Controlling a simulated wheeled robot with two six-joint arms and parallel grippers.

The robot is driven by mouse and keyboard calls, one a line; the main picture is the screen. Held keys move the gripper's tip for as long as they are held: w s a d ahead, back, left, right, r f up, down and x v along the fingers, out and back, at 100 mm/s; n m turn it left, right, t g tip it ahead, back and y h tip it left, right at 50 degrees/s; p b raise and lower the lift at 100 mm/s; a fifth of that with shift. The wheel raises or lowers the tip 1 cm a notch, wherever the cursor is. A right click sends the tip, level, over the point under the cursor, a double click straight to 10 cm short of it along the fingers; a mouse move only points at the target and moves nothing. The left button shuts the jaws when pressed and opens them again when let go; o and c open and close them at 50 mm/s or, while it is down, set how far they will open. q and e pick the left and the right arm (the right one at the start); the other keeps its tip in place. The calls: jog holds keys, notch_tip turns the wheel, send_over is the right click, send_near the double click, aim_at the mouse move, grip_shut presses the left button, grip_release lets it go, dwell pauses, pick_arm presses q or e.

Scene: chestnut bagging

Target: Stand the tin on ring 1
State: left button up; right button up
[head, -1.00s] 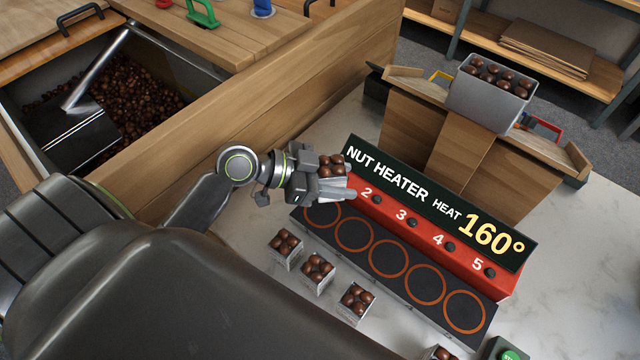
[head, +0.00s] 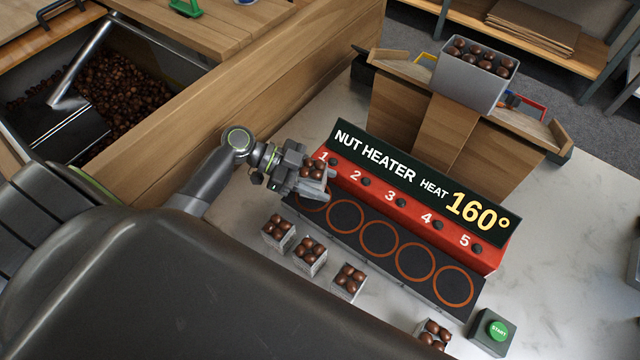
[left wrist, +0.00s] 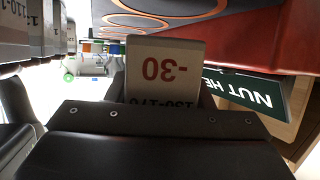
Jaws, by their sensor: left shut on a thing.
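My left gripper (head: 308,182) is shut on a small tin of chestnuts (head: 313,174). The tin is over the near left end of the heater, in front of the number 1. Ring 1 (head: 314,209) is an orange circle on the black plate, partly hidden by the gripper and tin. I cannot tell from the head view whether the tin touches the plate. In the left wrist view the tin (left wrist: 165,62) fills the middle, its printed label upside down, with orange rings (left wrist: 140,18) beyond it. My right gripper is not in view.
The red nut heater (head: 400,205) has a sign reading 160°. Rings 2 to 5 are empty. Several filled tins (head: 311,258) stand in front of the plate. A green start button (head: 498,330) is at the lower right. A grey bin of chestnuts (head: 470,80) stands behind.

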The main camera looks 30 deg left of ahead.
pick_arm(q)
notch_tip(320, 180, down, 2)
jog(key=shift+f, duration=0.25)
jog(key=shift+f, duration=0.15)
jog(key=o, duration=0.8)
jog(key=shift+c, duration=0.2)
jog(key=shift+r, duration=0.3)
jog(key=b+v, duration=0.1)
jog(key=v, duration=0.4)
jog(key=shift+a+f+b, duration=0.1)
jog(key=shift+a+b, duration=0.25)
jog(key=shift+v, duration=0.9)
